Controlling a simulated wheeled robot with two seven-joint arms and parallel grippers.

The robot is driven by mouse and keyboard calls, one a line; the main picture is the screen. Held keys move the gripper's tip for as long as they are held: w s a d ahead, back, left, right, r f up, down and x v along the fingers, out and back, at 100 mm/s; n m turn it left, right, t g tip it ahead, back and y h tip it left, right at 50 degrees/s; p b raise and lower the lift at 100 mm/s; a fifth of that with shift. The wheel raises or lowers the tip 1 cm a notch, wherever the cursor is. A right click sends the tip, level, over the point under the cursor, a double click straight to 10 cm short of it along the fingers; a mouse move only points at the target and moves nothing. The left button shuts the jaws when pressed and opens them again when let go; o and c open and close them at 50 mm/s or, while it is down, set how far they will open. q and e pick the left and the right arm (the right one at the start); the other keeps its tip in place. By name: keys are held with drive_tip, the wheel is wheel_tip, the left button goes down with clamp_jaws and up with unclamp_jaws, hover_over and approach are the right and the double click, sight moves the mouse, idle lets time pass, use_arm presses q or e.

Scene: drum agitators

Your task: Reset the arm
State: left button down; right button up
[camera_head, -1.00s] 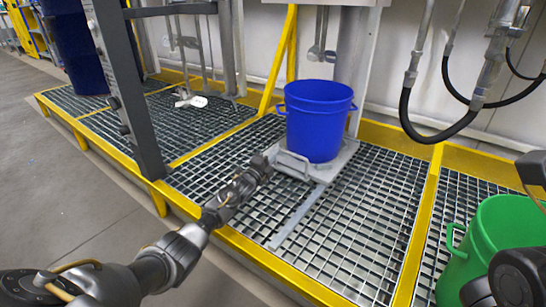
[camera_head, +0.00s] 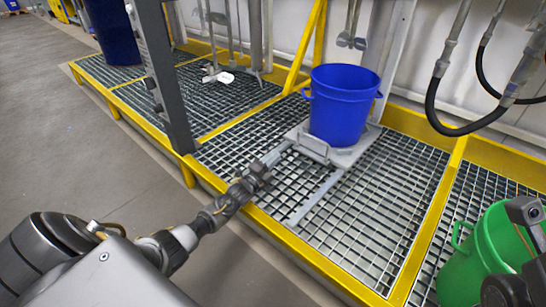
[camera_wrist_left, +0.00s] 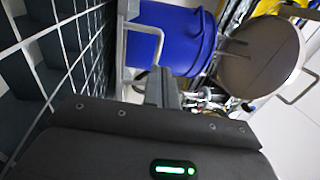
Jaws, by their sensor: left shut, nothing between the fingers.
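My left gripper (camera_head: 277,155) is shut and empty. It reaches over the grating, with its tips close to the left of the metal handle (camera_head: 312,147) of a grey plate (camera_head: 360,150). I cannot tell whether they touch it. A blue bucket (camera_head: 342,108) stands upright on the plate. The left wrist view shows the shut fingers (camera_wrist_left: 160,88), with the handle (camera_wrist_left: 160,45) and the blue bucket (camera_wrist_left: 180,38) beyond. My right arm's dark parts lie at the lower right, over a green bucket (camera_head: 480,255); its fingers cannot be made out.
A yellow-edged platform (camera_head: 300,245) with metal grating runs across the scene. A grey post (camera_head: 160,80) stands left of the blue bucket, and black hoses (camera_head: 435,115) hang at the right. Bare floor (camera_head: 60,140) lies at the left.

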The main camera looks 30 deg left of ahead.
use_arm(q)
drive_tip(key=shift+s+f, duration=0.1)
drive_tip(key=shift+s, duration=0.25)
